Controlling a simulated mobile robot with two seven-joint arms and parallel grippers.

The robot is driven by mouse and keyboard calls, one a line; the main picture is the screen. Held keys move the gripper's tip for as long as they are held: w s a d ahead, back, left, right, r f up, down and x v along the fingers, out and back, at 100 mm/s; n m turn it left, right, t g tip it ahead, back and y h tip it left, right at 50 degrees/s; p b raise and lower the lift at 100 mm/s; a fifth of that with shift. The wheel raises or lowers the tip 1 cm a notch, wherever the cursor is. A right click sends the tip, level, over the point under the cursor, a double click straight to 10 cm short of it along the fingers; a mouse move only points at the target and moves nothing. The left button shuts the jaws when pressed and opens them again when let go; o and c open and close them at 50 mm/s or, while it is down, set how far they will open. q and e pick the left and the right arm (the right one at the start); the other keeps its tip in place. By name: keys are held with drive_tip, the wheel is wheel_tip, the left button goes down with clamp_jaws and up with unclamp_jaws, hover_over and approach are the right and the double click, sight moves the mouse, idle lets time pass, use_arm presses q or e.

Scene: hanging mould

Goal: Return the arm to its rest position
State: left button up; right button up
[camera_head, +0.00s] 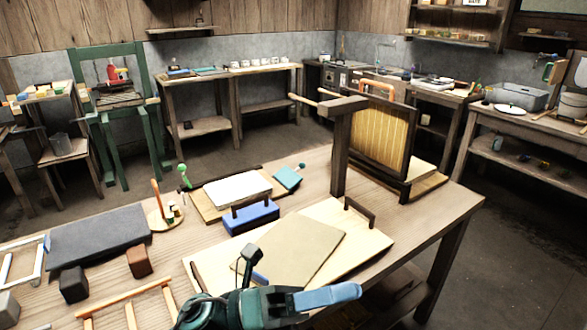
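My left gripper (328,296) is low in the picture, over the near part of the workbench (440,208). Its pale blue finger end points right, and I see nothing held in it. The gap between its fingers does not show, so I cannot tell if it is open or shut. My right gripper is not in view. A mould (380,137), a dark frame with a ribbed yellow face and an orange handle (378,88) on top, stands upright beside a wooden post (340,150) with pegs. Whether it hangs from a peg is unclear. My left gripper is well apart from it.
Pale boards (360,232) with a dark handle lie just beyond my gripper. A blue block (251,218), a white slab (236,188), a grey mat (98,238), dark and brown blocks and wooden frames cover the left. Floor shows at right.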

use_arm(q)
drive_tip(key=w+a+f+n+t+y+p, duration=0.1)
drive_tip(key=w+a+f+n+t+y, duration=0.3)
drive_tip(key=n+t, duration=0.75)
drive_tip(key=w+a+f+n+t+y+p, duration=0.1)
drive_tip(key=w+a+f+n+t+y, duration=0.4)
drive_tip(key=n, duration=1.1)
drive_tip(key=s+a+f+n+g+y, duration=0.2)
drive_tip(key=s+a+f+n+y, duration=0.3)
drive_tip(key=f, duration=0.4)
drive_tip(key=s+a+f+n+g+y, duration=0.2)
drive_tip(key=s+a+f+n+y, duration=0.3)
drive_tip(key=s+f+n, duration=0.3)
wheel_tip(320, 180, down, 2)
drive_tip(key=shift+s+a+f+g+p, duration=0.2)
drive_tip(key=shift+s+a+g+p, duration=0.1)
drive_tip(key=shift+s+g+p, duration=0.1)
